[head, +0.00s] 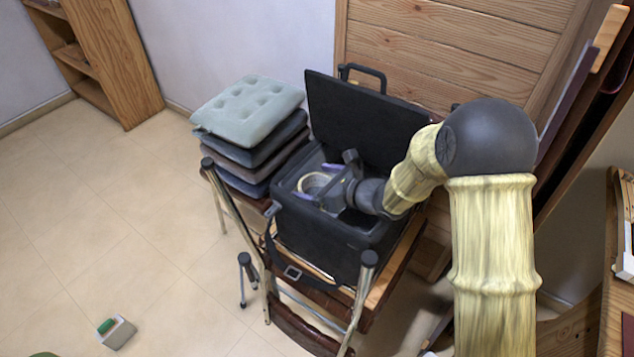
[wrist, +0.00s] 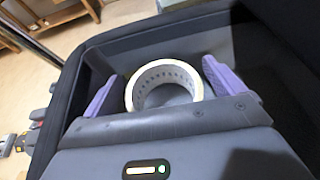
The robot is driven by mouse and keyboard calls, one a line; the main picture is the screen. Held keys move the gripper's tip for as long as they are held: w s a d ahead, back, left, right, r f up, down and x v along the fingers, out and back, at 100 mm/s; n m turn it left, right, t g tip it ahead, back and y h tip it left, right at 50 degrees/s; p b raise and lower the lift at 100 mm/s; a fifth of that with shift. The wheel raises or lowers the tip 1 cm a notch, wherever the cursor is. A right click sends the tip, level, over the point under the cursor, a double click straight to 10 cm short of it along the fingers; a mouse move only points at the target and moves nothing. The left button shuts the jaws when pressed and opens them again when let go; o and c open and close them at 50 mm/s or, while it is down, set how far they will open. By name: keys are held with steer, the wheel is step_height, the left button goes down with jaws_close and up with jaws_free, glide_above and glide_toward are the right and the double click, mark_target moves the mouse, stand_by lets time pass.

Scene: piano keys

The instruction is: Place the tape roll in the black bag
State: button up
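The black bag (head: 322,237) stands on a chair with its lid (head: 360,112) up. The tape roll (head: 314,182), pale with an open middle, is inside the bag's mouth. In the wrist view the tape roll (wrist: 134,92) shows between the two purple fingers, with its ring facing the camera. My gripper (head: 319,183) reaches into the bag from the right. In the wrist view my gripper (wrist: 162,72) is open, with a finger on each side of the roll and a small gap at the left. I cannot tell whether the roll rests on the bag's floor.
A stack of cushions (head: 247,112) stands left of the bag. The raised lid is close behind my arm. Metal chair legs (head: 232,208) stick up in front. A wooden shelf (head: 118,62) is at the back left. The floor at left is mostly clear.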

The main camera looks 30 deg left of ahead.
steer(key=shift+s+d+f, duration=0.15)
steer(key=shift+s+f, duration=0.1)
steer(key=shift+f, duration=0.45)
steer(key=shift+r+p, duration=0.45)
steer(key=shift+p, duration=0.3)
steer(key=shift+w+d+r, duration=0.15)
steer(key=shift+w+d, duration=0.05)
steer(key=shift+d, duration=0.05)
steer(key=v, duration=0.7)
steer(key=shift+a+r+p, duration=0.15)
steer(key=shift+r+p, duration=0.1)
steer(key=shift+p, duration=0.05)
